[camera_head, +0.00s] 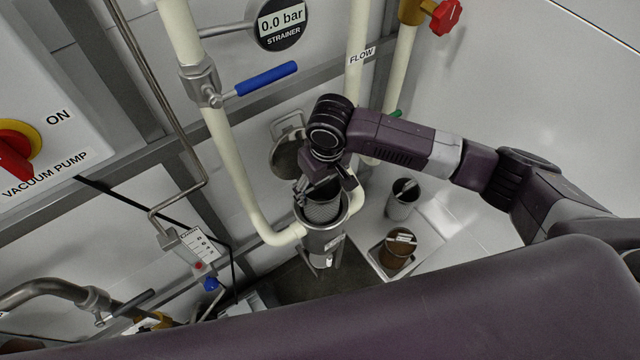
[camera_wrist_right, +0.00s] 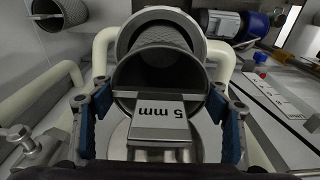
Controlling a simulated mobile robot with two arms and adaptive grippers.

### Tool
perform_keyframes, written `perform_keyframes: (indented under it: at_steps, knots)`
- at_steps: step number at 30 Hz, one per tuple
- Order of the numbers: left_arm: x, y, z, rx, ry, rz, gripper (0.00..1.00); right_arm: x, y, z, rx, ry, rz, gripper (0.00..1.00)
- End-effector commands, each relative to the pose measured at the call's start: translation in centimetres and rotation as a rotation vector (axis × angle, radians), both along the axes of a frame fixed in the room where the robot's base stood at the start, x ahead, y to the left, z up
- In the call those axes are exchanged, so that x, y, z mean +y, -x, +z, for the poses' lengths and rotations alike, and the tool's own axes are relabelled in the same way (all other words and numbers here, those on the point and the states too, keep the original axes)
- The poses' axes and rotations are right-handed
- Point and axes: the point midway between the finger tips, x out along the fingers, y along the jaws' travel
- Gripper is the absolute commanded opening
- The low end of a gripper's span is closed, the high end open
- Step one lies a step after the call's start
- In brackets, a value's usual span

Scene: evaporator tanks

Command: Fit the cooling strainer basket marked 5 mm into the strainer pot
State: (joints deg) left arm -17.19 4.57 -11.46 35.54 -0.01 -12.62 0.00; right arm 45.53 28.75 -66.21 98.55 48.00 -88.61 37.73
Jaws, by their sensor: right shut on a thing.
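The strainer basket marked 5 mm (camera_wrist_right: 160,75) is a grey mesh cylinder with a labelled handle plate. My right gripper (camera_head: 324,188) is shut on it, with a blue finger on each side of its rim in the wrist view (camera_wrist_right: 158,118). The strainer pot (camera_head: 322,244) is a metal cylinder with an open mouth. In the head view the basket (camera_head: 322,211) is at the pot's mouth, its lower part apparently inside and its rim above the pot's rim. In the wrist view the pot's rim (camera_wrist_right: 140,19) surrounds the far end of the basket. My left gripper is not in view.
A round lid (camera_head: 284,158) hangs open behind the pot. Right of it stand a grey basket (camera_head: 402,205) and a brown-filled basket (camera_head: 397,256) in a tray. Pale pipes join the pot's sides. A blue-handled valve (camera_head: 264,79) and a 0.0 bar gauge (camera_head: 281,23) are above.

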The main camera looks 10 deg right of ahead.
Motion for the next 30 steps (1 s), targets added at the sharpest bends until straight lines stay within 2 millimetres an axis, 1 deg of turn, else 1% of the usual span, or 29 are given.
perform_keyframes:
  at_steps: [30]
  knots:
    - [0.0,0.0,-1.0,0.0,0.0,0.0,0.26,0.1,0.0,-2.6,-0.001,-0.001,0.0,0.13]
